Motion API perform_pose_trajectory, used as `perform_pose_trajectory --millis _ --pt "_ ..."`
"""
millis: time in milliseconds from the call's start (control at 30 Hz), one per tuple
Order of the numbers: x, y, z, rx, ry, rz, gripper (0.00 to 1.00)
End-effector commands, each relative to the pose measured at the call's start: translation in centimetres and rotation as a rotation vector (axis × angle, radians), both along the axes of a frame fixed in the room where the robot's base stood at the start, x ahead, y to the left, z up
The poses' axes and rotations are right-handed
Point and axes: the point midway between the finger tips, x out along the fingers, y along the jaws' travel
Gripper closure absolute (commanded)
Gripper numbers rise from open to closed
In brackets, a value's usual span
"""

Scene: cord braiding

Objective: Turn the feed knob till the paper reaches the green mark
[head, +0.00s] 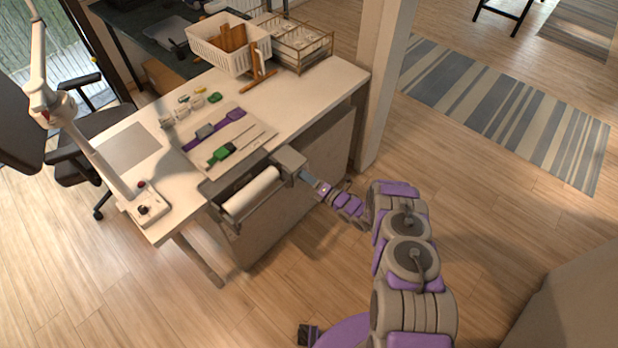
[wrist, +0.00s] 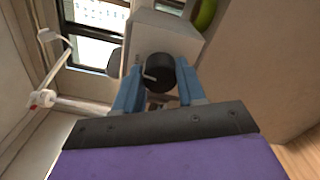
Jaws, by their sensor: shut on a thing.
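The feed knob (wrist: 160,74) is black and round, with a pale pointer line, on the face of a light grey box (wrist: 160,38). My gripper (wrist: 160,84) has its blue fingers on either side of the knob, shut on it. In the head view my gripper (head: 302,177) meets the grey box (head: 288,160) at the desk's front edge. A white paper roll (head: 250,192) hangs beside the box, below a pale sheet (head: 240,128) on the desk. Green pieces (head: 218,156) lie on the sheet; I cannot tell which is the green mark, nor where the paper's leading edge is.
A purple bar (head: 215,130) crosses the sheet. A white basket (head: 228,45) and a wire rack (head: 297,42) stand at the back of the desk. A lamp base (head: 146,205) stands at the left front. A pillar (head: 383,85) rises at the right. Floor to the right is open.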

Motion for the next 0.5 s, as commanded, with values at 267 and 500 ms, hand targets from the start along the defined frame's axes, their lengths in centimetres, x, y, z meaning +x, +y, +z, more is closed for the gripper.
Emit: perform_pose_trajectory --millis 267,500 --pt "0.0 -0.19 -0.18 0.146 0.197 -0.005 0.91" --pt "0.1 -0.27 -0.3 0.286 0.376 -0.007 0.91"
